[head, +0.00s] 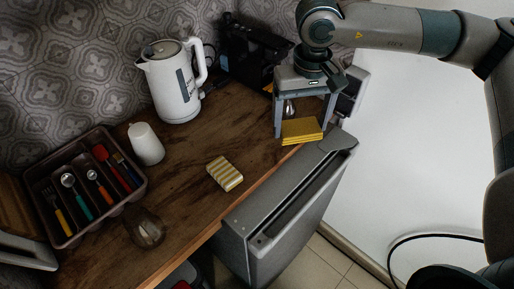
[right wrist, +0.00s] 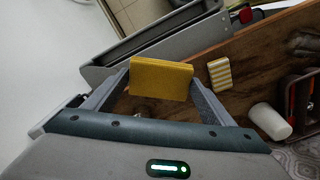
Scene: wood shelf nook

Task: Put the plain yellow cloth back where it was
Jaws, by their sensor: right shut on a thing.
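The plain yellow cloth (head: 302,131) is a folded block between the fingertips of my right gripper (head: 303,126). My right gripper is shut on it and points down near the counter's right front edge. In the right wrist view the cloth (right wrist: 161,79) spans the gap between both fingers. I cannot tell whether its underside touches the counter. A second cloth, yellow and white striped (head: 225,173), lies on the wooden counter to the left, apart from the gripper; it also shows in the right wrist view (right wrist: 220,74). My left gripper is not in view.
A white kettle (head: 174,88), a white cup (head: 146,144), a clear glass (head: 145,228) and a cutlery tray (head: 67,242) stand left. A dark machine (head: 247,52) is behind the gripper. A grey appliance (head: 285,210) adjoins the front edge. Bare wood lies around the striped cloth.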

